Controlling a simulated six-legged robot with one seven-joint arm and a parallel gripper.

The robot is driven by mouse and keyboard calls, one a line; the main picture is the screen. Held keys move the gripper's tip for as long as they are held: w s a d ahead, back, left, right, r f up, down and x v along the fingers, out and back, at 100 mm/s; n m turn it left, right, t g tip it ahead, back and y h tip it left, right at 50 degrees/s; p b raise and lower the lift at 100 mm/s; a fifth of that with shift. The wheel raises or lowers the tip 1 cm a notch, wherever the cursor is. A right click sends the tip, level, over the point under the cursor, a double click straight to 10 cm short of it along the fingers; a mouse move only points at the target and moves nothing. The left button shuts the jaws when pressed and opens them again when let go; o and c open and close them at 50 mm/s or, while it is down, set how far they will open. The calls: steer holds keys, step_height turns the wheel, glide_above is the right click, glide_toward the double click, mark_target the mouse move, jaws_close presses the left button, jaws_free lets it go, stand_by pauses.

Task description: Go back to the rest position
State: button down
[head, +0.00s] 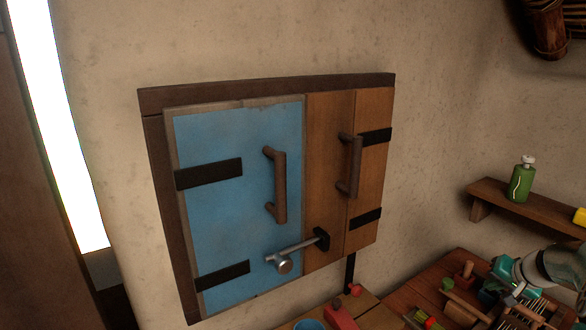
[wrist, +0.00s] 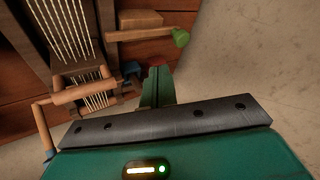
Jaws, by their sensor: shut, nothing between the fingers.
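My gripper (wrist: 156,84) shows in the wrist view as green fingers close together beyond the dark plate with bolts. The fingers are shut and hold nothing. In the head view, a teal and pale part of what looks like my arm is at the lower right, above a crowded wooden surface. My fingertips cannot be made out there.
A wall cabinet has a shut blue door (head: 226,200), a wooden door (head: 330,180) and a metal latch (head: 296,249). A shelf (head: 520,208) holds a green bottle (head: 522,182). A stringed wooden frame (wrist: 62,45) and a green-knobbed peg (wrist: 145,34) are near my gripper.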

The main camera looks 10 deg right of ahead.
steer(key=s+a+r+n+g, duration=0.1)
steer(key=a+r+n, duration=0.3)
steer(key=a, duration=1)
steer(key=s+a+r+n+g, duration=0.1)
steer(key=a+r, duration=0.5)
steer(key=a, duration=0.8)
steer(key=s+a+n, duration=0.4)
steer(key=s+a, duration=1.2)
steer(key=shift+r, duration=0.4)
